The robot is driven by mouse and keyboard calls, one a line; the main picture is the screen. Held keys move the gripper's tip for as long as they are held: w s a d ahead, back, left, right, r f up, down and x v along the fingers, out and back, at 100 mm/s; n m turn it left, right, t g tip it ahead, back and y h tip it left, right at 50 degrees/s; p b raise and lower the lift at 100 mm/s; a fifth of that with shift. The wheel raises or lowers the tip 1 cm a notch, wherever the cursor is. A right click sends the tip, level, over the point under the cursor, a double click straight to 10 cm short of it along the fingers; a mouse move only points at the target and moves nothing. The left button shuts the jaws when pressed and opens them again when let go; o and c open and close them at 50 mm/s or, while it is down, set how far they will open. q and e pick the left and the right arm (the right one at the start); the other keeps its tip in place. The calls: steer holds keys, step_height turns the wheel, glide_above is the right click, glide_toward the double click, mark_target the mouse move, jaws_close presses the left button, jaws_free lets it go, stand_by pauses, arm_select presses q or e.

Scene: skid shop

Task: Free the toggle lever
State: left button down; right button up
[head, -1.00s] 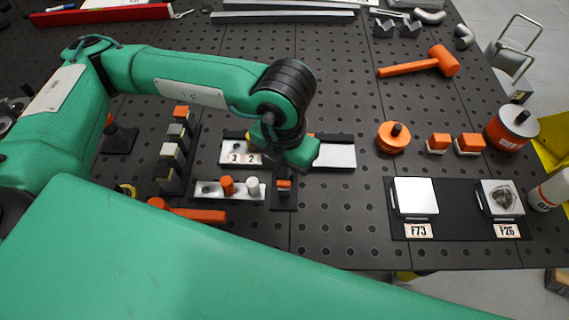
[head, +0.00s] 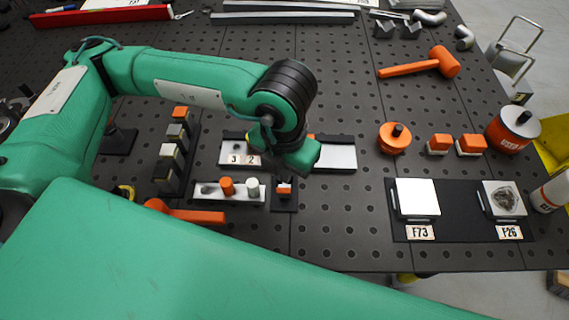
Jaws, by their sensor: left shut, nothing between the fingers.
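My left gripper (head: 292,168) points down over the middle of the board and is shut and empty. Its fingertips are mostly hidden by its own wrist. Just below it is a small orange-topped piece (head: 284,188) on a dark base plate, which may be the toggle lever. I cannot tell whether the fingers touch it. Left of it is a light plate (head: 240,193) with an orange peg (head: 227,186) and a white peg (head: 252,187). An orange handle (head: 190,214) lies in front of that plate, partly covered by my green arm. My right gripper is not in view.
Behind the gripper is a plate marked "3 2" (head: 238,153). A column of small blocks (head: 168,152) stands at left. At right are an orange knob (head: 394,138), a mallet (head: 420,65) and a dark mat (head: 458,211) with two square pads. Board between gripper and mat is clear.

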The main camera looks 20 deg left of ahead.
arm_select(q)
steer(key=shift+w+a+f+b, duration=0.1)
steer(key=shift+w+b, duration=0.2)
steer(key=shift+w, duration=0.15)
step_height(320, 180, up, 7)
steer(key=p, duration=0.2)
steer(key=shift+p, duration=0.4)
